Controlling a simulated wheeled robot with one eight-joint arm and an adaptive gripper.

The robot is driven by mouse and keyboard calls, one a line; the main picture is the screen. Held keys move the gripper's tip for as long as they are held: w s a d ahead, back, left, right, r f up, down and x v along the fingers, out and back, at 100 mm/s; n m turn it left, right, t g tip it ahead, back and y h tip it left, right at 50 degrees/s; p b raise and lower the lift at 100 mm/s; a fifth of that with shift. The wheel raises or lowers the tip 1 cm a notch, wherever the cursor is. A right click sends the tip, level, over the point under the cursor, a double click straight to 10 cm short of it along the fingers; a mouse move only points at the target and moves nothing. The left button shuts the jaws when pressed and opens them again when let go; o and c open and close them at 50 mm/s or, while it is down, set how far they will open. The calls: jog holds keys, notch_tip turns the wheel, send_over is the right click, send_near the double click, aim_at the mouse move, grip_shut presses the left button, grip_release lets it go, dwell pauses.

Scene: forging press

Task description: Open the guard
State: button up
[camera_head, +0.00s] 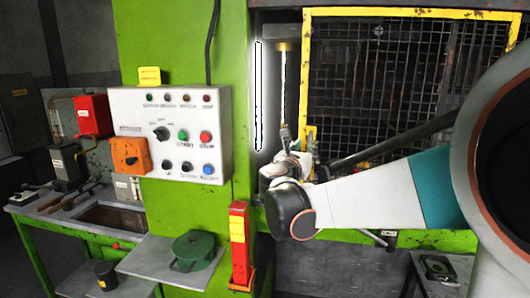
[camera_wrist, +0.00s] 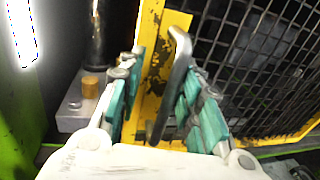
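The guard is a yellow-framed black mesh panel (camera_head: 400,80) on the green press; it stands across the opening and looks closed. Its yellow frame edge (camera_wrist: 150,50) and mesh (camera_wrist: 265,65) fill the right of the wrist view. A dark bar handle (camera_wrist: 172,88) stands out from the frame. My gripper (camera_wrist: 160,75) is open, with its teal-padded fingers on either side of the handle. The handle lies nearer the right finger; I cannot tell whether they touch. A gap shows on the left. In the head view my gripper (camera_head: 307,148) is at the guard's left edge, and my arm hides the handle.
A control box (camera_head: 170,135) with buttons is on the green column left of the guard. A lit strip (camera_head: 258,95) and a vertical rod (camera_head: 283,90) stand beside the guard. A red post (camera_head: 240,245) and a green round pot (camera_head: 193,250) are below.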

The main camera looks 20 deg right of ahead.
jog(key=shift+w+a, duration=0.6)
jog(key=shift+a, duration=0.25)
jog(key=p+v, duration=0.2)
jog(key=v, duration=1.4)
jog(key=shift+p, duration=0.3)
dwell(0.6)
jog(key=shift+d, duration=0.1)
